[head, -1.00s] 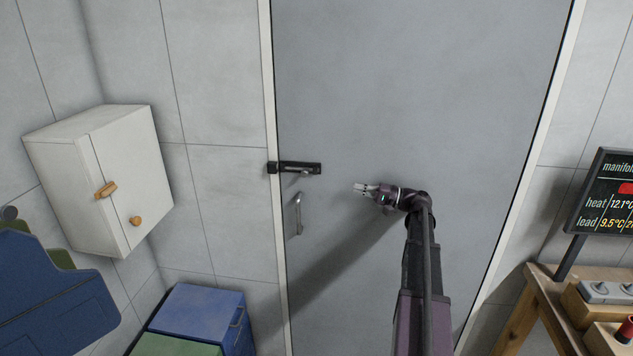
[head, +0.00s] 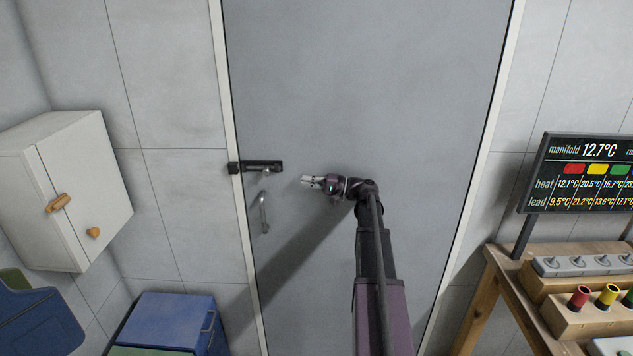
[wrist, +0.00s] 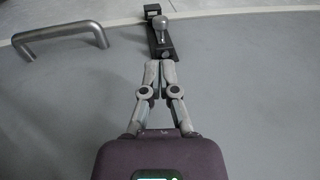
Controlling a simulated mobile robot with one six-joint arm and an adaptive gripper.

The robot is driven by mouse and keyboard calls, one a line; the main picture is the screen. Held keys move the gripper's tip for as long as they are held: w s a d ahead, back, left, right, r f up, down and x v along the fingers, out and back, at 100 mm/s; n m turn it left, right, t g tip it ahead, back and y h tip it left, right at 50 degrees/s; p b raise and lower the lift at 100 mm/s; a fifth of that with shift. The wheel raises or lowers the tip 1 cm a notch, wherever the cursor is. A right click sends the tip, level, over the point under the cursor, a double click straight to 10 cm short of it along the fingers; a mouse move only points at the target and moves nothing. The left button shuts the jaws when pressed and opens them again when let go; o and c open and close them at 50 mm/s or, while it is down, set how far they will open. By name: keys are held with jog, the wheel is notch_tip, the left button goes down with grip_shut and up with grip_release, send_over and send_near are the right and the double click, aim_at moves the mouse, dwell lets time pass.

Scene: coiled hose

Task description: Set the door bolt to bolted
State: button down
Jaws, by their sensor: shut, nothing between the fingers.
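The door bolt (head: 257,167) is a dark bar with a small grey knob, mounted at the left edge of the grey door (head: 370,80). Its left end reaches a dark keeper on the white door frame; I cannot tell whether the bar sits inside it. In the wrist view the bolt (wrist: 165,48) lies straight ahead, its round knob (wrist: 162,28) on top and the keeper beyond. My gripper (head: 306,181) is shut and empty, to the right of the bolt and slightly lower. In the wrist view its fingertips (wrist: 160,66) are just short of the bolt's near end, with no clear contact.
A metal door handle (head: 264,212) is below the bolt; it also shows at left in the wrist view (wrist: 62,36). A white cabinet (head: 75,185) hangs at left above a blue box (head: 170,320). A wooden bench (head: 495,285) with a display (head: 590,175) stands at right.

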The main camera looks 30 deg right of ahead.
jog(key=p+x, duration=0.1)
jog(key=x, duration=0.8)
jog(key=shift+w+a, duration=0.1)
dwell(0.3)
